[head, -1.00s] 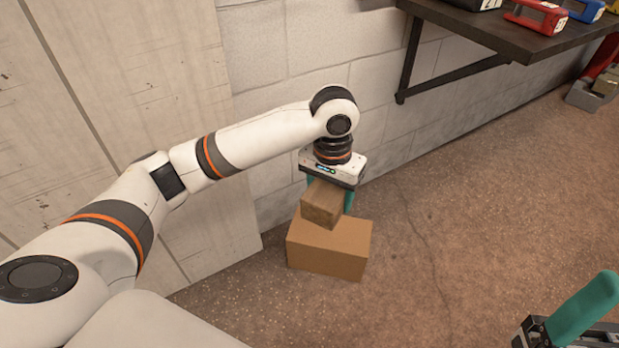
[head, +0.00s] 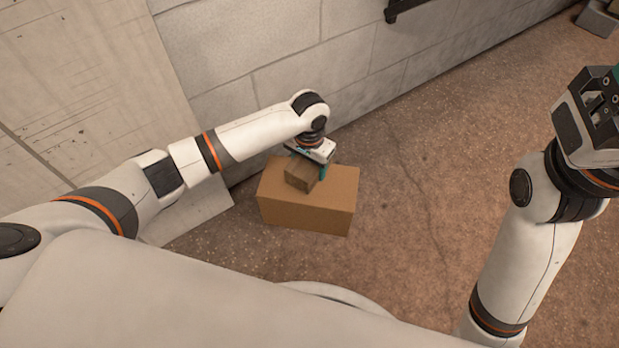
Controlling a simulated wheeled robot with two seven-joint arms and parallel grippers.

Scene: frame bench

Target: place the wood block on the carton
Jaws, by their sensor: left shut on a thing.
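The brown wood block (head: 301,174) is at the top of the carton (head: 306,211), toward its back-left part. The carton is a plain tan cardboard box on the floor by the wall. My left gripper (head: 308,168) is shut on the wood block from above, with a teal finger showing at its right side. I cannot tell whether the block's underside touches the carton's top.
A grey block wall (head: 250,60) runs behind the carton, with a pale panel (head: 80,90) leaning at the left. A dark bracket (head: 400,8) is at the top. A grey object (head: 598,18) lies far right. The floor right of the carton is clear.

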